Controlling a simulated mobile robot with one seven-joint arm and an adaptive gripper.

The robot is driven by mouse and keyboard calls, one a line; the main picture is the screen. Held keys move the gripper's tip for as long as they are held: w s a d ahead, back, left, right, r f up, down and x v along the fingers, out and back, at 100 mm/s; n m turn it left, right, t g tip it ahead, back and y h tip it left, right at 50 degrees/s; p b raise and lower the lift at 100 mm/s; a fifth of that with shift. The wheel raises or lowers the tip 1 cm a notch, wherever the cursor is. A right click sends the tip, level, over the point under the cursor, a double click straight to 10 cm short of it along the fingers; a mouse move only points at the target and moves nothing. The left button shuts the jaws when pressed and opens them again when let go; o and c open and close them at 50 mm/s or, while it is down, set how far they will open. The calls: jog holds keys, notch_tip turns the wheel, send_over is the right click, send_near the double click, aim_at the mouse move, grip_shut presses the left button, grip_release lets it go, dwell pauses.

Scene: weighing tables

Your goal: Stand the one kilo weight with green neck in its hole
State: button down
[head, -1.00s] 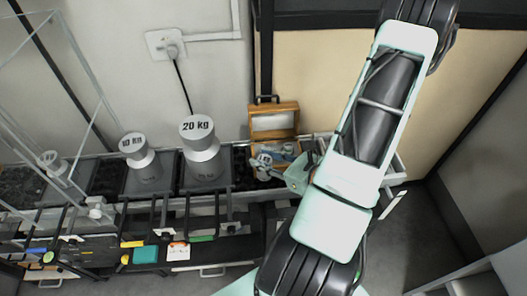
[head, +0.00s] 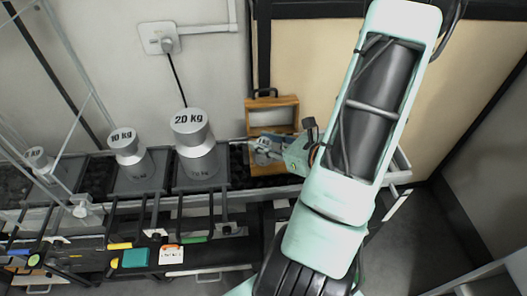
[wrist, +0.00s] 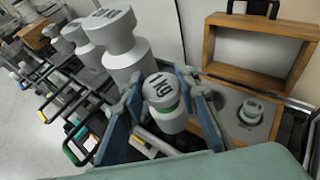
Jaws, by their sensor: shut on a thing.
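The one kilo weight (wrist: 165,98) is a grey knobbed cylinder marked "1 kg", with a green band at its neck. My gripper (wrist: 160,92) is shut on it, a blue finger on each side. In the head view my gripper (head: 266,148) is at the front left of the open wooden case (head: 273,102), and the weight is hard to make out there. In the wrist view the case (wrist: 262,27) is right of the held weight.
The large 20 kg weight (head: 196,150) and 10 kg weight (head: 130,155) stand left of the case, with a smaller weight (head: 42,162) at far left. Black racks with handles (head: 180,225) run along the front. The wall is close behind.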

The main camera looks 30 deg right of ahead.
jog(key=shift+w+d+f+b, duration=0.35)
jog(key=shift+w+b, duration=0.2)
jog(key=shift+b, duration=0.95)
jog(key=w+d+f+b, duration=0.1)
jog(key=w+f+b, duration=0.1)
jog(key=f, duration=0.1)
jog(key=w+d+f+b, duration=0.2)
jog(key=f, duration=0.2)
jog(key=w+d+f+b, duration=0.2)
jog(key=w+f, duration=0.1)
jog(key=f, duration=0.1)
jog(key=shift+w+d, duration=0.1)
jog(key=shift+w+d+f, duration=0.1)
jog(key=shift+w, duration=0.1)
jog(key=c, duration=1.7)
grip_release()
jog(key=shift+c, duration=0.2)
jog(key=shift+o, duration=1.2)
jog(key=shift+r, duration=0.2)
